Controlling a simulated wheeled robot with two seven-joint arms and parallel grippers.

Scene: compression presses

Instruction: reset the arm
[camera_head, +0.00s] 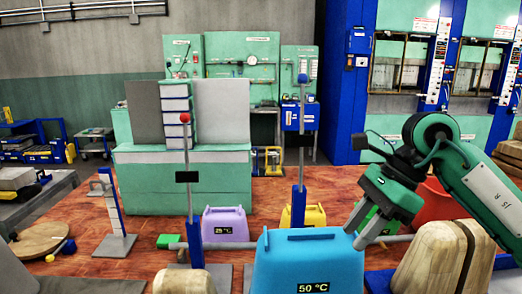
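My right arm (485,190) comes in from the right edge, green and dark grey with a black joint. My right gripper (356,233) points down and left, above and beside the right end of a blue container (300,265) marked 50 °C. Its two grey fingers look apart, with nothing clearly held between them. Whether the fingertips touch the container cannot be told. My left arm and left gripper are not in view.
A purple container (225,223) and a yellow one (312,215) stand behind the blue one. Two blue posts (195,235) (299,205) rise nearby. A tan block (430,258) stands at lower right. Green benches and presses stand at the back.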

